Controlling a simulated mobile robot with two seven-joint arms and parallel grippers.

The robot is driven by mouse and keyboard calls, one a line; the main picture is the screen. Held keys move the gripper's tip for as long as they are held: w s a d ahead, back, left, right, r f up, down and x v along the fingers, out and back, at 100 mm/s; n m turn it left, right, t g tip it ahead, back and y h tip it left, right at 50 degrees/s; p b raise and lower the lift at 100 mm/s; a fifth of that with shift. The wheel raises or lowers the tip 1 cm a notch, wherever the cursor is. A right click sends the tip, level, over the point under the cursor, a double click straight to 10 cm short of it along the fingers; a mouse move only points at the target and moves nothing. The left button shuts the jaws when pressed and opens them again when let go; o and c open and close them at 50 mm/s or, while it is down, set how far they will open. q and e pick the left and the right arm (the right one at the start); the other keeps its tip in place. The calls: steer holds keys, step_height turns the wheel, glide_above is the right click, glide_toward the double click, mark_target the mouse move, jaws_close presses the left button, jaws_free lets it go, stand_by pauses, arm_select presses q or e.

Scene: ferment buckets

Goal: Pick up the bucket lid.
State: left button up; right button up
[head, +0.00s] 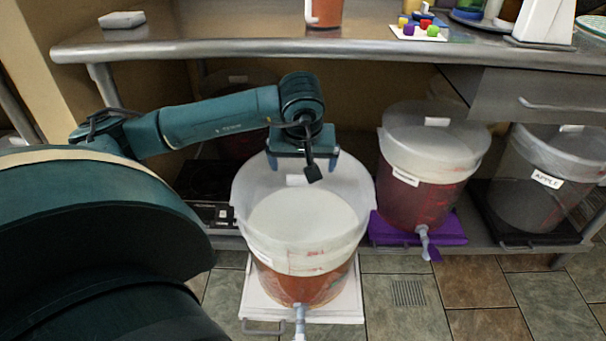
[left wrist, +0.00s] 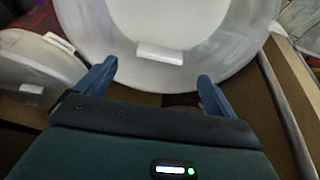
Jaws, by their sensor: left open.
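The bucket lid (head: 303,218) is a pale, round, translucent cover on the front bucket (head: 305,286), which holds reddish-orange contents. A small white grip block (head: 296,180) is on the lid near its back edge. My left gripper (head: 303,163) is open and empty above the back edge of the lid, its fingers pointing down. In the left wrist view, the white grip block (left wrist: 160,54) lies ahead between the open blue fingers (left wrist: 158,72), apart from both. I cannot tell the exact height gap. My right gripper is not in view.
The front bucket stands on a white platform (head: 258,303) with a tap at its front. Another lidded bucket (head: 420,205) stands close on the right on a purple base, with an "APPLE" bucket (head: 525,195) beyond. A steel counter (head: 220,47) runs behind the gripper. Floor tiles at front right are clear.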

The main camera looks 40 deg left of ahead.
mark_target(303, 177)
arm_select(q)
steer(key=b+x, duration=0.2)
steer(key=x, duration=0.4)
steer(key=shift+w+a+f, duration=0.1)
steer(key=shift+a+f, duration=0.05)
steer(key=shift+f, duration=0.05)
steer(key=shift+r, duration=0.1)
steer(key=c, duration=1.2)
